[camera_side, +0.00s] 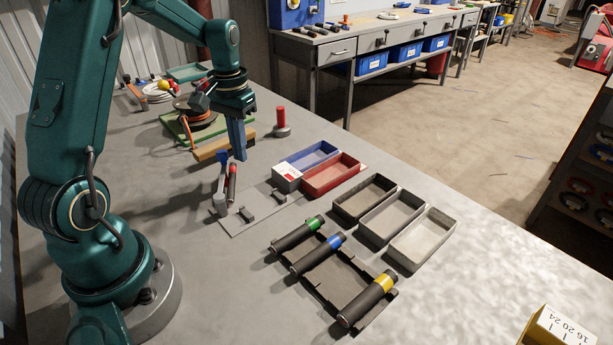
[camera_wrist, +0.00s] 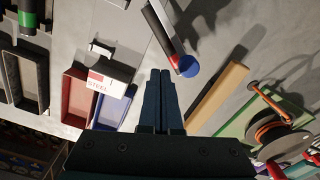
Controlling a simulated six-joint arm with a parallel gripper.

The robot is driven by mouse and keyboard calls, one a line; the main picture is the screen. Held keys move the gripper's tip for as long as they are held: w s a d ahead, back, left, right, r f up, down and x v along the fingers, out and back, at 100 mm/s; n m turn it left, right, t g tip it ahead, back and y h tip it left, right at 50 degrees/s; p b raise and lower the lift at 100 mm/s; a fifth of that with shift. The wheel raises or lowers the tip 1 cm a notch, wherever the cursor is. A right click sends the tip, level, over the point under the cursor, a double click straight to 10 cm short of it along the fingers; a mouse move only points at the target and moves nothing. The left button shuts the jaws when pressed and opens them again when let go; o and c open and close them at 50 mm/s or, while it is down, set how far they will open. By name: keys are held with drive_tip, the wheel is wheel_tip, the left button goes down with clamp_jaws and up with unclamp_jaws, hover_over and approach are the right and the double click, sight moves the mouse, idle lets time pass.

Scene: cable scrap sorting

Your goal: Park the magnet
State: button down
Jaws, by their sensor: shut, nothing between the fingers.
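My gripper (camera_side: 238,155) has its long dark blue fingers shut and empty, pointing down above the bench. In the wrist view its fingers (camera_wrist: 165,75) lie side by side. A red upright grip on a grey disc (camera_side: 281,122) stands alone to its right. An upright grey piece with a blue top (camera_side: 223,167) stands below left of the fingers, beside a red and black rod (camera_side: 232,183); the blue top (camera_wrist: 189,67) is just beyond my fingertips in the wrist view. I cannot tell which is the magnet. A grey plate with two small brackets (camera_side: 262,219) lies in front.
A white box with a red label (camera_side: 287,172) stands by the blue bin (camera_side: 291,158) and red bin (camera_side: 347,184). Three grey bins (camera_side: 393,217) lie nearer. A rack (camera_side: 322,290) holds three dark cylinders. A wooden block (camera_side: 211,150) and reel (camera_side: 193,121) stand behind.

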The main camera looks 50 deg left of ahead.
wheel_tip(320, 180, up, 6)
idle(0.5)
drive_tip(key=s+d+r+m+t, duration=0.35)
drive_tip(key=d+r, duration=0.45)
drive_tip(key=d, duration=0.4)
drive_tip(key=s+d+f+t, duration=0.2)
drive_tip(key=s+d+f, duration=0.2)
drive_tip(key=s, duration=0.4)
drive_tip(key=shift+s+d, duration=0.25)
drive_tip(key=shift+d, duration=0.2)
